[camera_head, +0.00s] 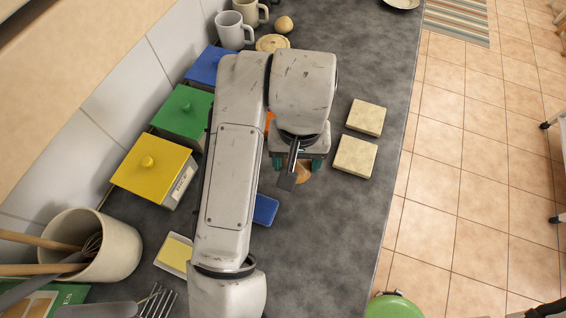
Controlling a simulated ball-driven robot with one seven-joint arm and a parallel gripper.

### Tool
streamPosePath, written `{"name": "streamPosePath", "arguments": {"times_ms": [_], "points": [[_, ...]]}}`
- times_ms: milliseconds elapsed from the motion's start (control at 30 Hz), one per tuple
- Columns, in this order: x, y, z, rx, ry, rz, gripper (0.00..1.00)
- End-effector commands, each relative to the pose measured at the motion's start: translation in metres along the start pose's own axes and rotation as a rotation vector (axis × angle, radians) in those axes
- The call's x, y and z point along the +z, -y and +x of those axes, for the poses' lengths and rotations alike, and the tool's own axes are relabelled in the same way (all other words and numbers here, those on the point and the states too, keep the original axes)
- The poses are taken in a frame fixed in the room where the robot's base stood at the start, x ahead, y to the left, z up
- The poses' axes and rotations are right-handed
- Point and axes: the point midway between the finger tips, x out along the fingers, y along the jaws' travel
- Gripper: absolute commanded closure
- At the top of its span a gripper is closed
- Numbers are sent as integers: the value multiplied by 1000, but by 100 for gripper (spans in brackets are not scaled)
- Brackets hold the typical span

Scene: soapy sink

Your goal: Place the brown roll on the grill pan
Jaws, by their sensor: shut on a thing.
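My gripper (297,164) is over the dark worktop right of the middle, pointing down, with its teal fingertips apart around a mostly hidden thing. A small part of a rounded brown thing, which looks like the brown roll (303,174), shows between and below the fingers. A dark grey flat bar on my gripper covers part of it. Its height above the worktop is hard to tell. I cannot make out a grill pan for certain; my arm hides part of the worktop.
Two pale sponge-like blocks (366,118) (354,157) lie right of my gripper. A blue block (265,210) lies below it. Yellow (155,167), green (184,114) and blue (206,67) lidded boxes line the wall. A utensil crock (97,250) stands lower left. Worktop below right is clear.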

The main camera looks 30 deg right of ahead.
Motion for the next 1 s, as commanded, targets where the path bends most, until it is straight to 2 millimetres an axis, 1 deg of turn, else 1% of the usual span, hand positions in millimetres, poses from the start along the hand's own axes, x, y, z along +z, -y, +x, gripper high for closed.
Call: {"name": "streamPosePath", "arguments": {"times_ms": [33,100,200,367,600,1000], "points": [[-3,7,6,0,4,-3,90],[-7,13,16,-3,4,-3,90],[-11,19,24,-1,2,-2,90],[-15,25,33,-2,2,-1,90],[-16,25,61,-1,1,-1,90],[-16,25,68,-2,1,0,90]]}}
